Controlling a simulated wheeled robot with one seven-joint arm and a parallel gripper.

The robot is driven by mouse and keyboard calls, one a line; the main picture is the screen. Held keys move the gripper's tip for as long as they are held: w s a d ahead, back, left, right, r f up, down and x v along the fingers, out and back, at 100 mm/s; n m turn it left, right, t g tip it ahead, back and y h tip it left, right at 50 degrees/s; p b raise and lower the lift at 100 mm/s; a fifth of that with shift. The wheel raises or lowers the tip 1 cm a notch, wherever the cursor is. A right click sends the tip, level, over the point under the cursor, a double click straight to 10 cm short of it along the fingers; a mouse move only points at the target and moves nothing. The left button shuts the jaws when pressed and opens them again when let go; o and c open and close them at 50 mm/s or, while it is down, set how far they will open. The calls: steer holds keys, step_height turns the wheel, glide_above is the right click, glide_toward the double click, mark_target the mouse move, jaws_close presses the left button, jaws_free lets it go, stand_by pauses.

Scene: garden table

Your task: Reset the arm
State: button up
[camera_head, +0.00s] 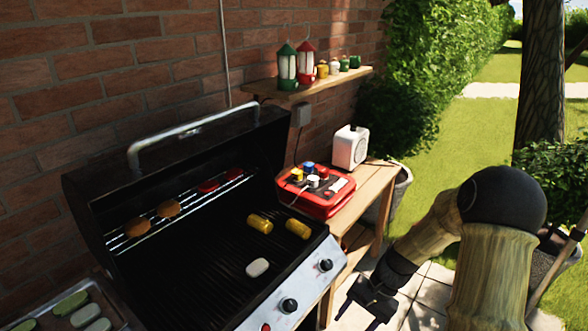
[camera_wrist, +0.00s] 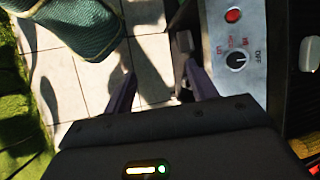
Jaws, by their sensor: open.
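My gripper (camera_head: 361,303) hangs at the lower right in the head view, in front of the grill's right front corner and clear of it. In the wrist view my gripper (camera_wrist: 160,92) shows two dark fingers spread apart with nothing between them. Pale paving tiles (camera_wrist: 146,62) lie below the fingers. The grill's front panel (camera_wrist: 232,35), with a red button and a knob, is just to the right of the fingers. My arm bends upward to a dark round joint at the right of the head view.
The open grill (camera_head: 190,262) holds corn pieces (camera_head: 297,228) and a white oval item (camera_head: 257,267); patties (camera_head: 168,208) lie on its upper rack. A wooden side table (camera_head: 366,200) bears a red case (camera_head: 318,192) and white box (camera_head: 349,147). A shelf (camera_head: 312,85) holds lanterns and jars.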

steer(key=s+r+n+t+h+p, duration=0.2)
steer(key=s+r+n+t+h, duration=0.3)
steer(key=r, duration=0.8)
steer(key=s+n, duration=0.1)
steer(key=s, duration=0.2)
steer(key=shift+d+h, duration=0.3)
steer(key=shift+d, duration=0.05)
steer(key=shift+r, duration=0.1)
steer(key=shift+c, duration=0.5)
steer(key=c, duration=0.3)
steer(key=shift+a, duration=0.15)
steer(key=shift+c, duration=0.3)
